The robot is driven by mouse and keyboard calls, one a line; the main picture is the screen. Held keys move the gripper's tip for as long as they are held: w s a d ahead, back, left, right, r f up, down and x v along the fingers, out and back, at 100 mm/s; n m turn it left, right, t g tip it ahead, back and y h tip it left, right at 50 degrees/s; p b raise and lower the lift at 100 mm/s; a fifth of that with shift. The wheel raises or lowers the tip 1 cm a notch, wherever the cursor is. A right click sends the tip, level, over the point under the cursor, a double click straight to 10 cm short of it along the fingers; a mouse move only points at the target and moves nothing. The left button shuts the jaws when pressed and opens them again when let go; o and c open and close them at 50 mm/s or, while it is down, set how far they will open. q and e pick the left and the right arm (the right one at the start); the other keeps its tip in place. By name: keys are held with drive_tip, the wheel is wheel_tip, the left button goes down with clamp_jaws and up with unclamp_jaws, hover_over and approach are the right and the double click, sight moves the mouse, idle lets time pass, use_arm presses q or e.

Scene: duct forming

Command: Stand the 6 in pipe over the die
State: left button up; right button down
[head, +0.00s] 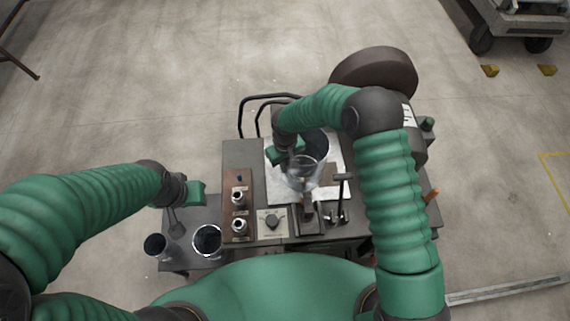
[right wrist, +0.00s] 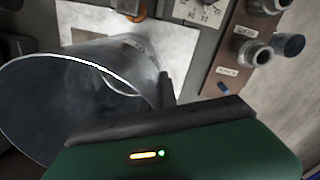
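The 6 in pipe, a wide shiny metal cylinder, has its dark open mouth (head: 315,143) facing up on the cart. It fills the left of the right wrist view (right wrist: 65,105). My right gripper (head: 292,152) is at the left side of its rim and looks shut on the wall; a dark finger covers part of the rim. A clear-looking, shiny round shape (head: 303,175) shows just below the gripper. The die cannot be told apart there, so I cannot tell whether the pipe is around it. My left gripper (head: 192,193) is over the lower shelf, its fingers unclear.
A brown panel with metal fittings (head: 239,208) and a dial plate (head: 272,221) lie at the cart's front. A pale sheet (head: 278,185) lies under the work area. Black handle bars (head: 241,112) rise behind.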

drive_tip(key=shift+f, duration=0.2)
drive_tip(key=c, duration=1.6)
unclamp_jaws()
drive_tip(key=shift+r, duration=0.45)
wheel_tip(320, 180, up, 16)
drive_tip(key=b, duration=0.2)
drive_tip(key=shift+b, duration=0.3)
